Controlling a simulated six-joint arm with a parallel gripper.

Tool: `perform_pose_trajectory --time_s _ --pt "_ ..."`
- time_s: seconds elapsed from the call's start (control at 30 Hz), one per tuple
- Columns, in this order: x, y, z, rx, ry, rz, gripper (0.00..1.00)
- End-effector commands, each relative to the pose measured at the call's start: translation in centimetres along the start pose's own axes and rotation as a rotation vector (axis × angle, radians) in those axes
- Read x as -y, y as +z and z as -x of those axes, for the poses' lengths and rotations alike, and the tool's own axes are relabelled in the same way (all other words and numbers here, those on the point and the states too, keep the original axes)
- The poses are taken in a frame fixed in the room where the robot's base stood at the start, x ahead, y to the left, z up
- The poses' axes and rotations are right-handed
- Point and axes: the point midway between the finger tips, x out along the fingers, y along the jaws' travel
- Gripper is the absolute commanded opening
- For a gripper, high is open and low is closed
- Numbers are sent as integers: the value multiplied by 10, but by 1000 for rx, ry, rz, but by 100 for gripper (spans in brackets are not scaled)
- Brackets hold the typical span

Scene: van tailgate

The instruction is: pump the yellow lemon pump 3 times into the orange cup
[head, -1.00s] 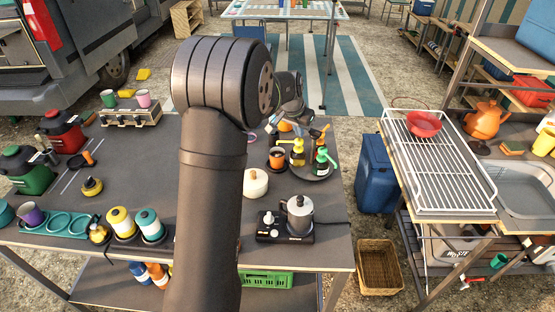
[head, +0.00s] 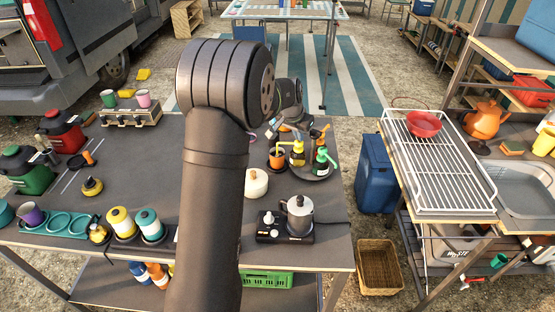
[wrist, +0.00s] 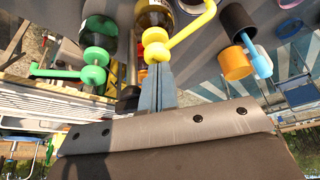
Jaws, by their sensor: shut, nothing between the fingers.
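The yellow lemon pump (head: 298,154) stands on a dark round tray (head: 318,174) on the table, with its spout toward the left in the head view. The orange cup (head: 277,160) stands just left of it. In the wrist view, which looks upside down, the yellow pump head (wrist: 156,46) is right at my shut, empty fingertips (wrist: 159,72). I cannot tell for sure whether they touch it. In the head view my gripper (head: 296,128) is partly hidden behind my own arm, close to the pump.
A green pump (head: 322,161) stands close on the right of the yellow one. An orange part with a blue bar (wrist: 259,62) shows nearby in the wrist view.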

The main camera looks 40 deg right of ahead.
Motion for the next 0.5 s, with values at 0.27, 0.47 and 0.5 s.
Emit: perform_pose_trajectory --time_s 0.27,0.47,0.5 --pt "0 4 -7 1 0 0 0" --pt "0 4 -7 2 1 0 0" --pt "0 3 -6 2 1 0 0"
